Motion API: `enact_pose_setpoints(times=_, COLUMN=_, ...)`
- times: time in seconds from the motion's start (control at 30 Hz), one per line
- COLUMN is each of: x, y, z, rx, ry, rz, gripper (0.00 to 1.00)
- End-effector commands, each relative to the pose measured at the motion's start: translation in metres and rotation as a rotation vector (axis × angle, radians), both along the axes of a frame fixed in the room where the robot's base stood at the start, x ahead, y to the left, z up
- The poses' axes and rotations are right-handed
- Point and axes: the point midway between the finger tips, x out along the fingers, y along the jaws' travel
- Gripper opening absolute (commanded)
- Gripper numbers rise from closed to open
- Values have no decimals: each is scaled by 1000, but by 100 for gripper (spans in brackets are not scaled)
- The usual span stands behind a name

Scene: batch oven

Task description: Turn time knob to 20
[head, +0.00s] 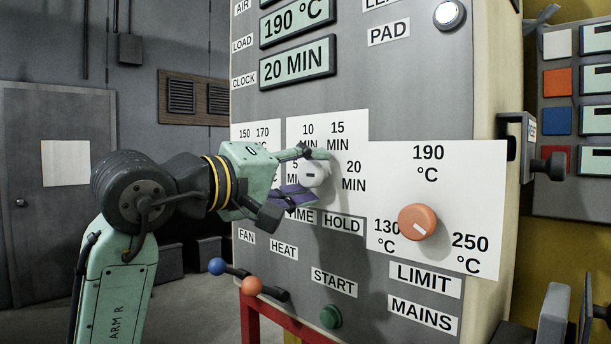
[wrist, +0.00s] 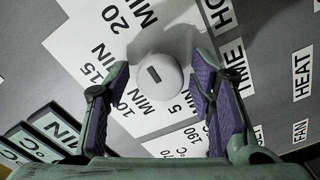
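The time knob (head: 313,173) is a round white knob on a white plate marked 5, 10, 15 and 20 MIN. It also shows in the wrist view (wrist: 156,88), with a short dark slanted mark on its face. I cannot tell which number the mark points to. My gripper (head: 314,177) is at the knob, one finger above it and one below in the head view. In the wrist view my gripper (wrist: 163,65) is open, its purple-padded fingers on either side of the knob with gaps showing. The clock display (head: 297,66) reads 20 MIN.
An orange limit knob (head: 417,222) sits right of the time dial. A green start button (head: 331,317) and levers with blue (head: 217,266) and orange (head: 251,286) balls are below. A black handle (head: 549,166) juts from the panel's right side. The temperature dial plate is partly hidden behind my gripper.

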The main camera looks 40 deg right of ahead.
Motion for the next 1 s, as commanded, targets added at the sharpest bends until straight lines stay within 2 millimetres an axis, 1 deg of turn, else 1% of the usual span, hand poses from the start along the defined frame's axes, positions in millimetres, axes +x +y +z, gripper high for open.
enact_pose_setpoints(times=0.3, x=0, y=1, z=0, rx=0, ry=0, rz=0, gripper=54)
enact_pose_setpoints(times=0.43, x=0, y=9, z=0, rx=0, ry=0, rz=2, gripper=54)
enact_pose_setpoints(times=0.57, x=-2, y=31, z=0, rx=-1, ry=-1, rz=3, gripper=54)
enact_pose_setpoints(times=0.8, x=-6, y=83, z=0, rx=-1, ry=0, rz=3, gripper=54)
enact_pose_setpoints(times=0.9, x=-7, y=100, z=0, rx=-1, ry=0, rz=3, gripper=54)
enact_pose_setpoints(times=1.0, x=-8, y=111, z=0, rx=-1, ry=0, rz=2, gripper=54)
